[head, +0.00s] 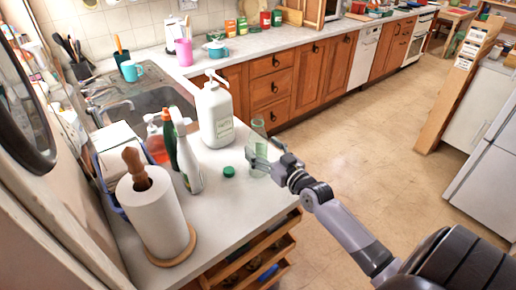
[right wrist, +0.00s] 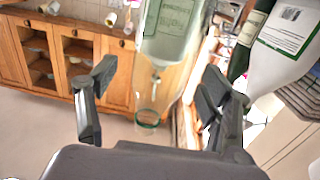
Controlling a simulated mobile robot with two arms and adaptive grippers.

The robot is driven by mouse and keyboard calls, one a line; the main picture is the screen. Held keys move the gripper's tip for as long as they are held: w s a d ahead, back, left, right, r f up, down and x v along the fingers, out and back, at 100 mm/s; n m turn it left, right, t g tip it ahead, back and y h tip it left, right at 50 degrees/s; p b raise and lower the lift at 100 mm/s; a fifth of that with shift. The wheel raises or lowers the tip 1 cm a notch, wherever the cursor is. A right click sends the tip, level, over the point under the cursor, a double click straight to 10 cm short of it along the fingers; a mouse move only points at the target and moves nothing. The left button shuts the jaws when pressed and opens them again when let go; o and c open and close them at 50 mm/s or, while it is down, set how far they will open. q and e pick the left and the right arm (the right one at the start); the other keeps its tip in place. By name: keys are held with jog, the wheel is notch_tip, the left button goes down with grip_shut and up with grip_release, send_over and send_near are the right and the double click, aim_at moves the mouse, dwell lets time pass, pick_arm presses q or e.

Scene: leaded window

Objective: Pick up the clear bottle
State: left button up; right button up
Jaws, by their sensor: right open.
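The clear bottle (head: 258,133) is a greenish see-through bottle standing near the right edge of the white counter (head: 222,205). My right gripper (head: 266,158) is open at the bottle, its arm coming in from the lower right. In the right wrist view, the clear bottle (right wrist: 165,45) shows between the two spread fingers of the right gripper (right wrist: 159,76), with a gap to each finger. Whether a finger touches it cannot be told. The gripper hides part of the bottle in the head view. My left gripper is not in view.
A white pump bottle (head: 215,115), a white spray bottle (head: 188,160) and a green cap-like disc (head: 229,171) are left of the clear bottle. A paper towel roll (head: 155,215) stands at the front. Open drawers (head: 265,240) sit below the counter edge. The floor to the right is clear.

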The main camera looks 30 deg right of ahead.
jog(key=w, duration=0.2)
jog(key=shift+w+a, duration=0.1)
jog(key=shift+w, duration=0.25)
jog(key=shift+s, duration=0.1)
jog(key=shift+c, duration=0.4)
jog(key=c, duration=1.2)
